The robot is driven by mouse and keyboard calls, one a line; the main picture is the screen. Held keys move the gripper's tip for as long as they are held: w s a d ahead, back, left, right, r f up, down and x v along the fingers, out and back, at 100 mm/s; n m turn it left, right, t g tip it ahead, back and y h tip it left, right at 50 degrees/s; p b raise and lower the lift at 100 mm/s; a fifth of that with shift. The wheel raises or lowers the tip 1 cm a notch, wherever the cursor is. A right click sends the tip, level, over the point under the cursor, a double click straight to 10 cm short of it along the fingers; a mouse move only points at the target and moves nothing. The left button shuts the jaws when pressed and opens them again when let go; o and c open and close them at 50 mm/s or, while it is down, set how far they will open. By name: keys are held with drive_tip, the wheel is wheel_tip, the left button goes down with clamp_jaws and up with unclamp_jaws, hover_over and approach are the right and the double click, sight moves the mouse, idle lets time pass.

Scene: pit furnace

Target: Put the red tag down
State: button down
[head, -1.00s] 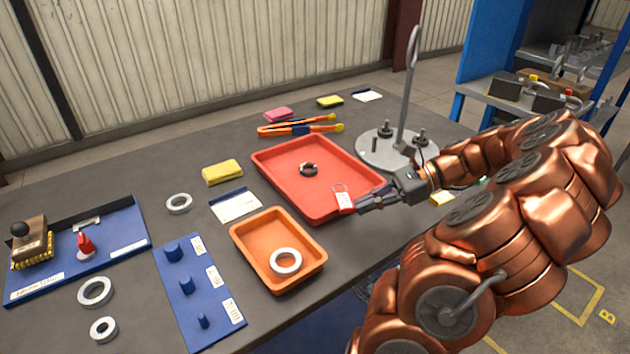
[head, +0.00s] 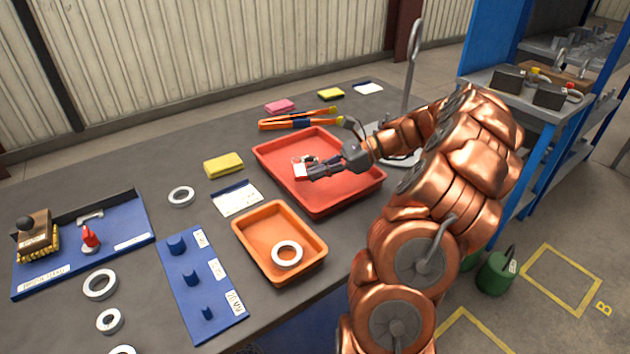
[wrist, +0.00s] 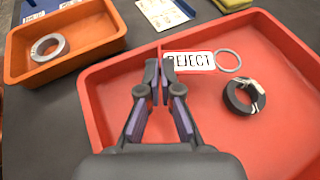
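My gripper (head: 312,172) looks shut on the tag's end, the fingers (wrist: 161,68) nearly together. I cannot tell whether the tag touches the tray floor. A dark ring part (wrist: 243,97) lies in the tray, right of the tag in the wrist view.
An orange tray (head: 245,240) holding a pale ring (head: 287,254) stands in front of the red tray. Orange-blue tongs (head: 290,122) lie behind it. A yellow sponge (head: 223,165) and a white card (head: 237,199) lie to the left. Much of the red tray floor is bare.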

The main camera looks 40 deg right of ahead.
sight(315, 189)
drive_tip(key=shift+w, duration=0.4)
drive_tip(key=shift+w+a+f, duration=0.1)
drive_tip(key=shift+w+f, duration=0.05)
drive_tip(key=shift+f, duration=1.65)
drive_tip(key=c, duration=1.9)
unclamp_jaws()
drive_tip(key=shift+f, duration=0.1)
drive_tip(key=o, duration=0.6)
drive_tip(key=v, duration=1.2)
